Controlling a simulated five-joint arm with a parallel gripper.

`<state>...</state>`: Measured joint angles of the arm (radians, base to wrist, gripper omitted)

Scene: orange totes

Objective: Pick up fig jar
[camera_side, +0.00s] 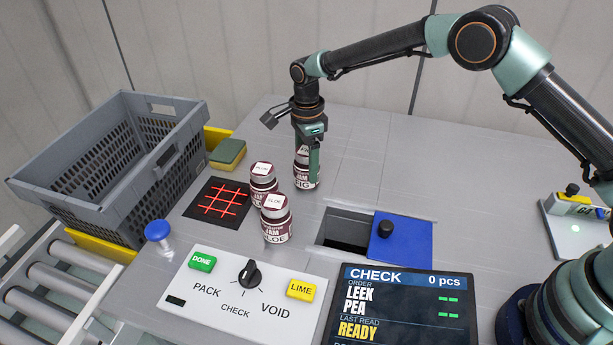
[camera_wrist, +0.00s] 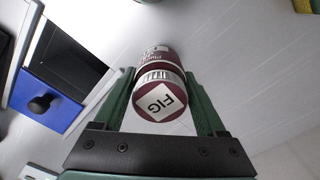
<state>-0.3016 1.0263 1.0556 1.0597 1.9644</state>
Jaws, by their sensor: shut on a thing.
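The fig jar (camera_side: 306,180) stands upright on the grey table in the side view, with part of its label hidden by my gripper. In the wrist view the fig jar (camera_wrist: 160,98) shows its lid marked FIG, between the two green fingers. My gripper (camera_side: 309,165) points straight down and is shut on the fig jar. In the wrist view my gripper (camera_wrist: 161,105) has a finger on each side of the jar. I cannot tell for sure whether the jar's base touches the table.
The table behind is clear.

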